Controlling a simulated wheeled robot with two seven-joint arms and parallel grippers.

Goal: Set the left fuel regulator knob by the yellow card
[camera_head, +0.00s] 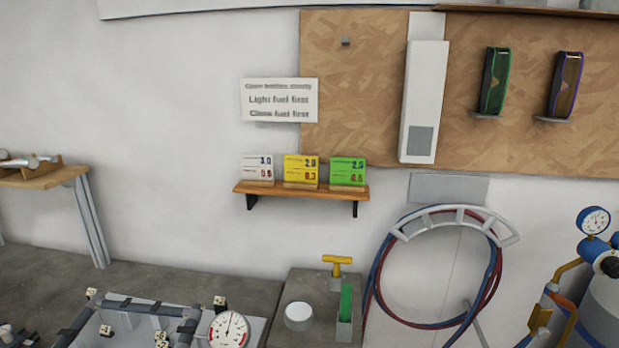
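The yellow card (301,170) stands in the middle of a small wooden shelf on the wall, between a white card and a green card. Its upper figure looks like 2.0 and its lower one, in red, like 0.3; the print is small. At the right edge a blue-rimmed gauge (594,221) sits above a dark round knob (610,267) on a grey cylinder (604,305), partly cut off. I cannot tell whether this is the fuel regulator; no knob is clearly marked as the left fuel one. Neither of my grippers is in view.
The wall shelf (300,190) also holds the white card (257,168) and green card (348,172). Red and blue hoses (375,275) hang coiled at right. A frame jig (130,325) and a red-marked gauge (228,329) lie at the bottom. A grey block bears a yellow T-handle (337,262).

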